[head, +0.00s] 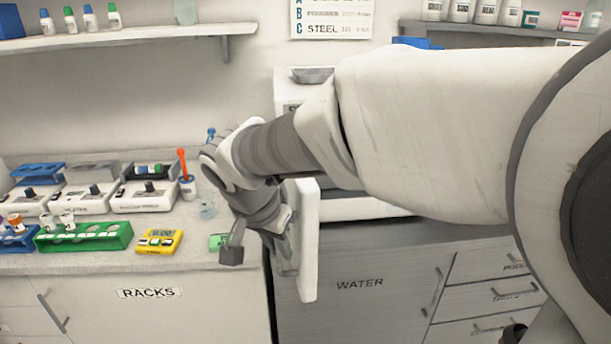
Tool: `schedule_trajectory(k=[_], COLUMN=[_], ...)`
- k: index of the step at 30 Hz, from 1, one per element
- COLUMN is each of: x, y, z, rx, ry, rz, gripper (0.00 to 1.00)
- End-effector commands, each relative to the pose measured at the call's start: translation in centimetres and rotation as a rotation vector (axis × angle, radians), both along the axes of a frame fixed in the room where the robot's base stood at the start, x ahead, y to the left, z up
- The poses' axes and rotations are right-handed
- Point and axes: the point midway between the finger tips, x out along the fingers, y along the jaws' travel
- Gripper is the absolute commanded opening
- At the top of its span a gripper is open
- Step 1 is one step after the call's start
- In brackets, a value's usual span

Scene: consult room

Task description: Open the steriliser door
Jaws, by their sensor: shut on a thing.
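The white steriliser (296,89) stands on the counter at the middle, mostly hidden behind my arm. Its white door (309,245) shows nearly edge-on and stands out from the body toward me, over the counter's front edge, so it is at least partly open. My gripper (287,262) is at the left side of this door, pointing down. It is shut on the door handle, which is mostly hidden by the fingers and wrist. The steriliser's inside is hidden by my arm.
Left of the door on the counter are a green rack (84,238), a yellow timer (159,241), a white device (145,198) and a cup with an orange-topped tool (187,187). Shelves with bottles hang above. The space before the WATER cupboard (360,284) looks clear.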

Motion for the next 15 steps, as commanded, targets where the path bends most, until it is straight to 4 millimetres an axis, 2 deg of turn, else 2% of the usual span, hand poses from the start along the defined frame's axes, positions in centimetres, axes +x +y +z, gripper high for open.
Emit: schedule_trajectory(k=[6,15], x=[0.1,0.3], y=[3.1,5.4], z=[-0.2,-0.1], rx=[-0.001,-0.002], ry=[0.001,0.003], rz=[-0.088,-0.086], gripper=[0.0,0.0])
